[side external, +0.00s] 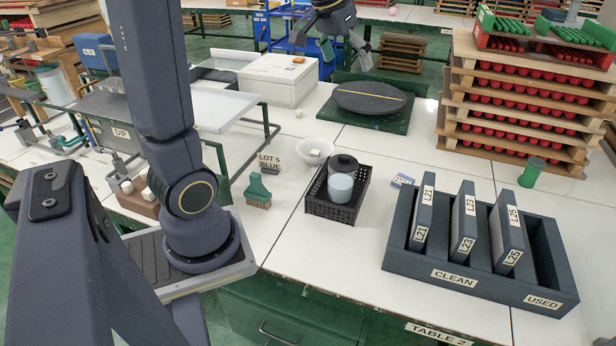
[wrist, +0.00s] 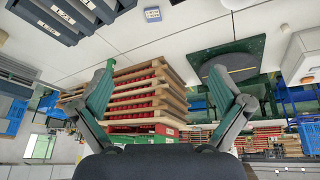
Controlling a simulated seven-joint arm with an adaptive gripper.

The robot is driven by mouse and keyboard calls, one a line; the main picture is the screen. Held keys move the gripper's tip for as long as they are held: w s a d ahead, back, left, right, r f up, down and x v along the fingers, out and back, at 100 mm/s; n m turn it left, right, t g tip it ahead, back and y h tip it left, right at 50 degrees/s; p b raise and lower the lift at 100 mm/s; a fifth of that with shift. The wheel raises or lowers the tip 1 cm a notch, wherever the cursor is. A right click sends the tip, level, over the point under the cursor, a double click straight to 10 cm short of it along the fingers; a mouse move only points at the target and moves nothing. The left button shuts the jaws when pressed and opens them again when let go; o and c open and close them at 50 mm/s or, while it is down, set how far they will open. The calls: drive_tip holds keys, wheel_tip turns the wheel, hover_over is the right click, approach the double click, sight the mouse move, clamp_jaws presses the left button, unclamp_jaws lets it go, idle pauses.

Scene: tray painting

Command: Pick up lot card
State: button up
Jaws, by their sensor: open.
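My gripper (side external: 345,55) is at the top of the side external view, high above the far part of the table, well away from the card. In the wrist view my gripper (wrist: 160,82) has its two fingers spread wide with nothing between them.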

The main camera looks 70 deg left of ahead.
drive_tip(key=a+f+n+g, duration=0.25)
drive_tip(key=a+f, duration=0.55)
drive_tip(key=a, duration=0.5)
drive_tip(key=n+g, duration=0.2)
drive_tip(key=n, duration=0.2)
hover_over(271, 168)
wheel_tip(271, 168, down, 17)
drive_tip(key=shift+h, duration=0.4)
drive_tip(key=f, duration=0.9)
drive_tip(key=shift+w+a+f, duration=0.15)
drive_tip(key=shift+a+f, duration=0.2)
drive_tip(key=shift+f, duration=0.05)
wheel_tip(271, 168, down, 6)
drive_tip(key=shift+d+r, duration=0.1)
drive_tip(key=c, duration=0.8)
